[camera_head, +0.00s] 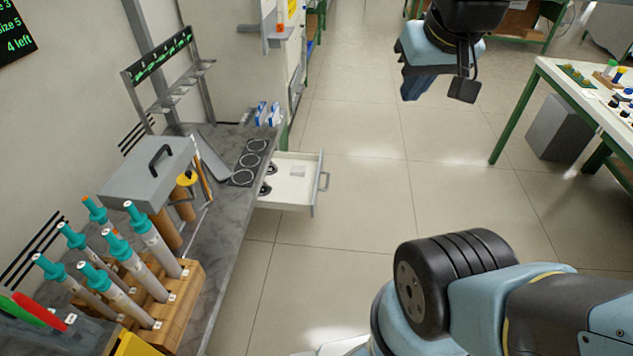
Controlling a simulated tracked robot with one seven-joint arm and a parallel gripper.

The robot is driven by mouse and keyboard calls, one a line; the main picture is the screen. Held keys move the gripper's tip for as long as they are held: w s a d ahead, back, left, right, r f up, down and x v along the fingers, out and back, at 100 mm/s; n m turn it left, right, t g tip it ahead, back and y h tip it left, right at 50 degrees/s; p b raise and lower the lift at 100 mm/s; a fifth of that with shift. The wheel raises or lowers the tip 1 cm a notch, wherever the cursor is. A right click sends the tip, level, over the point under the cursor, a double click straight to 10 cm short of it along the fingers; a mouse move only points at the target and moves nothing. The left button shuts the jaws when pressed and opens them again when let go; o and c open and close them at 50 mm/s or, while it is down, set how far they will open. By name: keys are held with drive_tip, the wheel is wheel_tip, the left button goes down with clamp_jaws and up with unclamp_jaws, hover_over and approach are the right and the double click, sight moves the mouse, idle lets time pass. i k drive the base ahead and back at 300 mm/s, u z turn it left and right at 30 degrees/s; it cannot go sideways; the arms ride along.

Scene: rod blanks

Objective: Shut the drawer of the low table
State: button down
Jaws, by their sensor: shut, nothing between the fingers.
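The drawer (290,195) is white and stands pulled out to the right from under the grey low table (222,222). Its front panel has a grey bar handle (325,181) facing right. Inside the drawer lie dark round items (267,188) near the table edge and a small pale block (298,171). The drawer's back part is hidden under the tabletop. My gripper (411,88) is shut and empty, at the top of the view, up and to the right of the drawer, clearly apart from it.
The tabletop holds a grey lidded box (147,175), a wooden rack (178,295) of teal-capped rods and a dark plate with rings (249,162). Open tiled floor (370,190) lies right of the drawer. A green-legged white table (568,90) stands at right.

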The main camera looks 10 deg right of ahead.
sight(289, 193)
drive_tip(key=z, duration=0.1)
drive_tip(key=i, duration=0.9)
drive_tip(key=u, duration=0.1)
